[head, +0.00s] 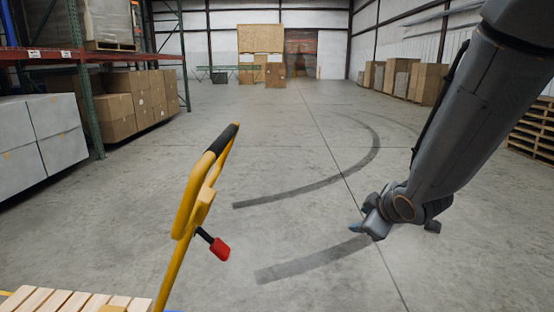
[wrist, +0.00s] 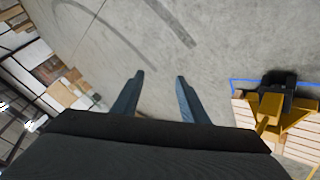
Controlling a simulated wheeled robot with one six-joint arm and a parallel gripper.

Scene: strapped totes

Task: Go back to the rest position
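My gripper (head: 366,226) hangs at the end of my arm on the right side of the head view, above bare floor. In the wrist view its two blue-grey fingers (wrist: 158,95) stand apart, with only concrete floor showing between them. It is open and holds nothing. No totes show in either view.
A yellow handle with a black grip (head: 188,205) and a red lever (head: 220,249) stands left of centre, above a wooden pallet (head: 55,300). A rack with boxes (head: 120,110) lines the left. Stacked pallets (head: 535,130) stand far right. The middle floor is clear.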

